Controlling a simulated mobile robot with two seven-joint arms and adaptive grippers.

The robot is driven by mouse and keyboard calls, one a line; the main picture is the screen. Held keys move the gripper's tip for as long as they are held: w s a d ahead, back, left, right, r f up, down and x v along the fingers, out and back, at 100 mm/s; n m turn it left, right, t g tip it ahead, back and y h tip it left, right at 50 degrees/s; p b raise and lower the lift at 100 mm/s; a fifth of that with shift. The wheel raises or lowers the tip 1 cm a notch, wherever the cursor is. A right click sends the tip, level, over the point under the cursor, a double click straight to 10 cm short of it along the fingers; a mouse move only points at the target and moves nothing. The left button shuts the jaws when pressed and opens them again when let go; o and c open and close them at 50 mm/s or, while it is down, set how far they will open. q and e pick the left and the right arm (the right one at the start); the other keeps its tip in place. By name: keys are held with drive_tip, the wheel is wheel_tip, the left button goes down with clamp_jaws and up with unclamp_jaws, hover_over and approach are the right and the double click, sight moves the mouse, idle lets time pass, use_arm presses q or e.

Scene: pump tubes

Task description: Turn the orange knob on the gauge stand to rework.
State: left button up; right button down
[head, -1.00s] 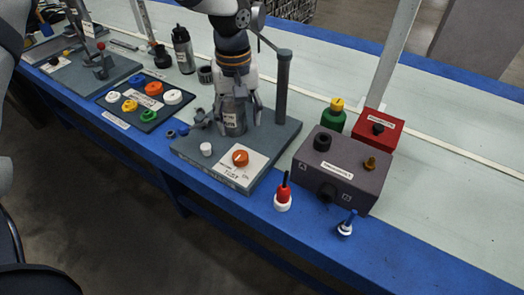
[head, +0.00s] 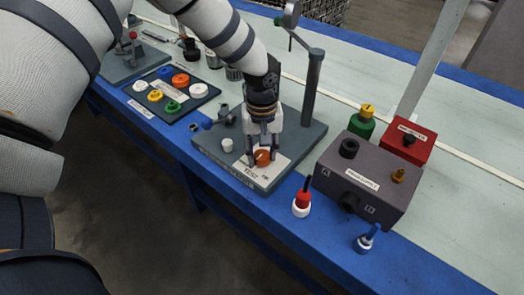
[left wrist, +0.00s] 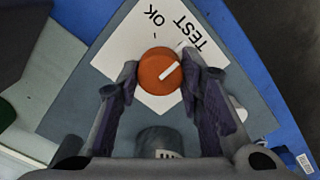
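The orange knob (head: 263,158) sits on a white label plate (head: 278,170) near the front of the grey gauge stand (head: 215,165). In the left wrist view the knob (left wrist: 154,62) is round, with a white pointer line aimed to the upper right. TEST and OK are readable upside down there; I cannot read a rework mark. My left gripper (head: 262,160) points down over the knob. It is open, with its fingers on either side of the knob in the left wrist view (left wrist: 158,80). The right finger looks very close; contact is unclear. My right gripper is not in view.
A small white cap (head: 227,145) stands left of the knob, and a post (head: 312,88) rises at the stand's back. A grey cylinder (left wrist: 158,141) shows between the fingers. A dark box (head: 365,180) and a red-and-white part (head: 302,200) stand to the right.

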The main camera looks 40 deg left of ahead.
use_arm(q)
drive_tip(key=shift+c, duration=1)
drive_tip(key=shift+m, duration=0.3)
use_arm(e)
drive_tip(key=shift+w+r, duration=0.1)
use_arm(q)
drive_tip(key=shift+r+m, duration=0.1)
drive_tip(key=shift+m, duration=0.5)
drive_tip(key=m+p, duration=0.1)
drive_tip(key=m, duration=0.1)
drive_tip(key=shift+m, duration=0.3)
drive_tip(key=m, duration=0.3)
drive_tip(key=shift+m+p, duration=0.3)
drive_tip(key=shift+m, duration=1.4)
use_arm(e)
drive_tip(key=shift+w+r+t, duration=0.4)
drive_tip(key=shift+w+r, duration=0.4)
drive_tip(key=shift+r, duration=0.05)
use_arm(q)
drive_tip(key=shift+m, duration=0.3)
